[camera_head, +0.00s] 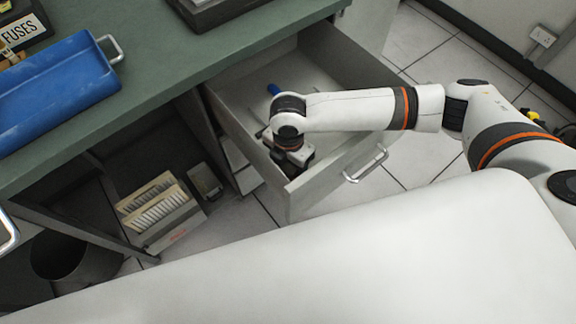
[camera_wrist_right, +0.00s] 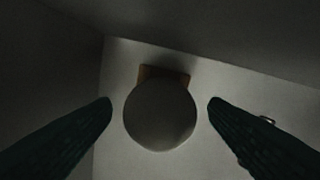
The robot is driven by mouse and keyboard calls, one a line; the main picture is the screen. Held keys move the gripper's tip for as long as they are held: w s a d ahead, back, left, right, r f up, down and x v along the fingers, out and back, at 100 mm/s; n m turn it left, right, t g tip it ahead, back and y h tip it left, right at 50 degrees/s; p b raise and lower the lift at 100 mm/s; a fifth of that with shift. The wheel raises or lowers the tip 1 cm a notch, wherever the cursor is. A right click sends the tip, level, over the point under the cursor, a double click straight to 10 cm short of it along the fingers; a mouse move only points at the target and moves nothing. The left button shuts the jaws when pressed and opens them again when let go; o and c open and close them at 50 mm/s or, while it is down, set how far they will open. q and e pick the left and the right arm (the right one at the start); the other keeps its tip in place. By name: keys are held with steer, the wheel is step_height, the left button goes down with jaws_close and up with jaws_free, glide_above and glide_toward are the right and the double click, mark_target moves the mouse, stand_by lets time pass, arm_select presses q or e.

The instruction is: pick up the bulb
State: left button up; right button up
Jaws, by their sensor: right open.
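The bulb (camera_wrist_right: 160,115) shows in the right wrist view as a dark grey round globe with a brownish base (camera_wrist_right: 165,73) at its far end. It lies on the pale floor of the open drawer (camera_head: 335,48). My right gripper (camera_wrist_right: 160,107) is open, with one dark finger on each side of the globe and a gap on both sides. In the head view my right arm reaches down into the drawer's near corner, and the wrist hides the bulb there. My left gripper is not in view.
The drawer's front panel with a metal handle (camera_head: 366,165) and its side walls stand close around my right wrist. A blue object (camera_head: 274,89) lies in the drawer. The green worktop (camera_head: 165,60) with a blue tray (camera_head: 60,92) is at left. A card box (camera_head: 160,212) stands below.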

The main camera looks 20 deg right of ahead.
steer(key=shift+f, duration=0.5)
steer(key=shift+c, duration=0.2)
steer(key=c, duration=0.9)
